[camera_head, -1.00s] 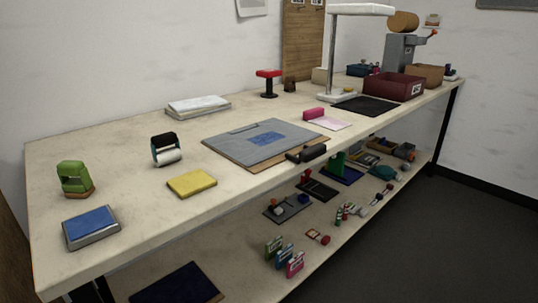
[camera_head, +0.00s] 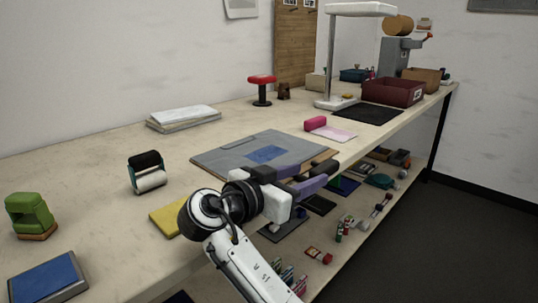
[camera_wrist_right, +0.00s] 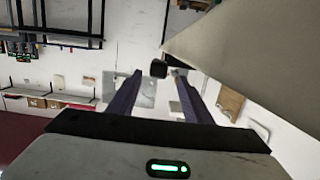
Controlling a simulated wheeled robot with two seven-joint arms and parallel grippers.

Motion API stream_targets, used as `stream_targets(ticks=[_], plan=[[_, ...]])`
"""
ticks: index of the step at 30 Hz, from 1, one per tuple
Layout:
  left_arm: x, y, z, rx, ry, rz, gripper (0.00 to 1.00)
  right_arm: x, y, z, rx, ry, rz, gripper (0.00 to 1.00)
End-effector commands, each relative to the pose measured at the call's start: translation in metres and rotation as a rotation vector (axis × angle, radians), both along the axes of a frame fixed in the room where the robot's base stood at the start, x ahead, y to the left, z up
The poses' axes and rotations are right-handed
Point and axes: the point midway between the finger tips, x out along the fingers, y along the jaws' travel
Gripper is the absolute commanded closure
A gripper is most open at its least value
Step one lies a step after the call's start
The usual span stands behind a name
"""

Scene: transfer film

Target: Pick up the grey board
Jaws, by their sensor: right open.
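The grey board (camera_head: 225,160) lies flat on the table, over a brown board (camera_head: 327,156) that shows along its right edge. A blue patch marks its middle. My right gripper (camera_head: 320,181) is open at the table's front edge, just in front of the board's near right corner. Its purple fingers also show in the right wrist view (camera_wrist_right: 158,78). A black piece (camera_wrist_right: 158,68) at the table edge shows between or just beyond the fingers there. The right arm hides part of the front edge. My left gripper is not in view.
A yellow pad (camera_head: 166,222) lies left of my arm, and a roller (camera_head: 148,172) stands behind it. A pink block (camera_head: 315,124) and a lamp stand (camera_head: 330,60) are further right. A lower shelf below the table holds several small items.

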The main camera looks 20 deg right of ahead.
Motion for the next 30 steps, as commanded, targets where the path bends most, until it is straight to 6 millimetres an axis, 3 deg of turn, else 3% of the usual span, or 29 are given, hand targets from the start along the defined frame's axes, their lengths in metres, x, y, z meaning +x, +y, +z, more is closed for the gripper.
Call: stream_targets(ticks=[7,18,27,30], plan=[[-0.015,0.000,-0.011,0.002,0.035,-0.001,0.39,0.010,-0.024,-0.003,-0.001,0.001,0.000,0.55],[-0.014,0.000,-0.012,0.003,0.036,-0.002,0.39,0.026,-0.069,-0.005,-0.002,0.002,0.000,0.55],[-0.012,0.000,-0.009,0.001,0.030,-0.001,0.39,0.028,-0.073,-0.006,0.000,0.003,0.001,0.55],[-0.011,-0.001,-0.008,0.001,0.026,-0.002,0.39,0.028,-0.073,-0.006,0.000,0.003,0.001,0.72]])
